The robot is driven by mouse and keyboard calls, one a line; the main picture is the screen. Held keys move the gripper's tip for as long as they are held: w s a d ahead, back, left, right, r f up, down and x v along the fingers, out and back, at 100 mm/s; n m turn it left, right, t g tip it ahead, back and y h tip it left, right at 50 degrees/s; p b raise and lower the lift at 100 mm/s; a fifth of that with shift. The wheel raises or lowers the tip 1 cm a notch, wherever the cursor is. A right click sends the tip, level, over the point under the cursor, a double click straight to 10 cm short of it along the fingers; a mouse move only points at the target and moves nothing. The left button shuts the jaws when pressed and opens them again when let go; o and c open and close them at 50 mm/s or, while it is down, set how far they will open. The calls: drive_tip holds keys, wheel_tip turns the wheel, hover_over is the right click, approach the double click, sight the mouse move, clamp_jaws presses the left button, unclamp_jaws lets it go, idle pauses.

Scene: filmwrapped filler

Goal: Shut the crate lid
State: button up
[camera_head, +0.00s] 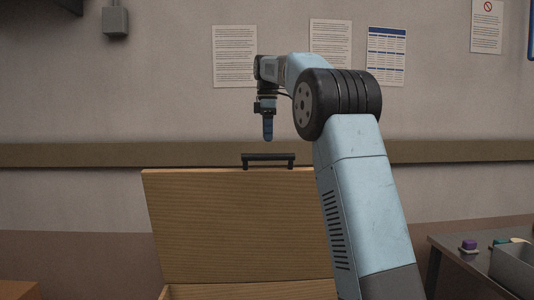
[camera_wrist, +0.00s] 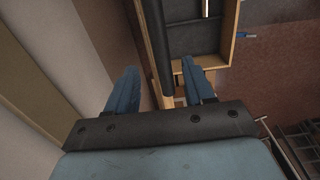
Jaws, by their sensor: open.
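The wooden crate lid (camera_head: 235,225) stands raised, close to upright, in the head view. A black bar handle (camera_head: 268,157) sits on its top edge. My gripper (camera_head: 267,137) points down just above the handle, with a small gap in the picture. In the wrist view my gripper (camera_wrist: 158,66) is open, and the black handle (camera_wrist: 157,48) shows between and beyond its two blue fingers. Nothing is held. The crate (camera_wrist: 232,35) lies open below, with a wooden rim and a dark interior. In the head view only a strip of the crate (camera_head: 245,292) shows.
A wall with a wooden rail (camera_head: 80,155) runs close behind the lid. A metal table (camera_head: 460,258) at the right holds a purple-topped item (camera_head: 468,245) and a grey bin (camera_head: 514,266). My arm hides the lid's right side in the head view.

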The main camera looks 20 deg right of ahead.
wheel_tip(320, 180, down, 7)
drive_tip(key=shift+r, duration=0.1)
idle(0.4)
drive_tip(key=shift+r, duration=0.1)
clamp_jaws()
idle(0.4)
